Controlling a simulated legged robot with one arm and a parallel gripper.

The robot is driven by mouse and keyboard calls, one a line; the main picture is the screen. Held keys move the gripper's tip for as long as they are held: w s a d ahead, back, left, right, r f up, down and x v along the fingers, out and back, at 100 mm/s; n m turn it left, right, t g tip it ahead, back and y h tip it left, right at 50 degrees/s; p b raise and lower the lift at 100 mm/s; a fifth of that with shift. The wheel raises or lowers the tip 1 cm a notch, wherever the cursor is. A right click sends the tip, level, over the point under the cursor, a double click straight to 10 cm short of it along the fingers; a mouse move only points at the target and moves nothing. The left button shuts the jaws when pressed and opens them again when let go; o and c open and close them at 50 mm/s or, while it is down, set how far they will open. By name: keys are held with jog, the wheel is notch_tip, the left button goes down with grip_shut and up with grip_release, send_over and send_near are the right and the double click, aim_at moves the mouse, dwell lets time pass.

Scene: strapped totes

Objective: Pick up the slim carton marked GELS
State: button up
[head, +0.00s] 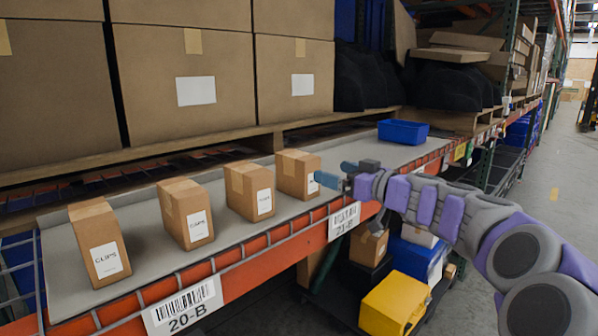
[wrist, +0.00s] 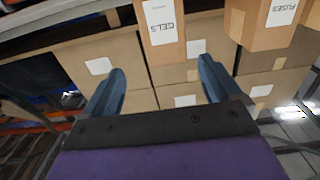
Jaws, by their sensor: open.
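The slim carton marked GELS (wrist: 163,30) shows upside down at the top of the wrist view, ahead of and between my fingertips. It is brown with a white label. In the head view the carton right in front of my gripper (head: 298,174) appears to be the same one, its label partly hidden by my fingers. My gripper (head: 336,175) is open, its blue fingers pointing at that carton's right side. In the wrist view the open fingers (wrist: 160,68) have nothing between them that they touch.
A carton marked FUSES (wrist: 268,22) stands beside GELS. Cartons marked CLIPS (head: 103,258) stand further left on the grey shelf (head: 150,268). A blue bin (head: 403,132) sits behind my gripper. Large boxes (head: 195,92) stand behind. An orange beam (head: 262,268) edges the shelf.

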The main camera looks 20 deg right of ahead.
aim_at(316, 167)
jog(key=x, duration=0.2)
jog(key=p+x, duration=0.1)
jog(key=x, duration=0.2)
jog(key=shift+s+a, duration=0.15)
jog(key=shift+a, duration=0.15)
jog(key=shift+w, duration=0.35)
jog(key=shift+w+d, duration=0.1)
jog(key=shift+w, duration=0.25)
jog(key=shift+w+p, duration=0.3)
jog(key=w+a, duration=0.1)
jog(key=w+a+p, duration=0.1)
jog(key=w, duration=0.1)
jog(key=shift+w+f, duration=0.15)
jog(key=shift+f, duration=0.25)
jog(key=shift+w+a, duration=0.3)
jog(key=shift+a, duration=0.15)
jog(key=shift+s+r, duration=0.1)
jog(key=shift+s, duration=0.05)
jog(key=shift+d, duration=0.45)
jog(key=c, duration=0.6)
jog(key=shift+a, duration=0.3)
jog(key=c, duration=0.7)
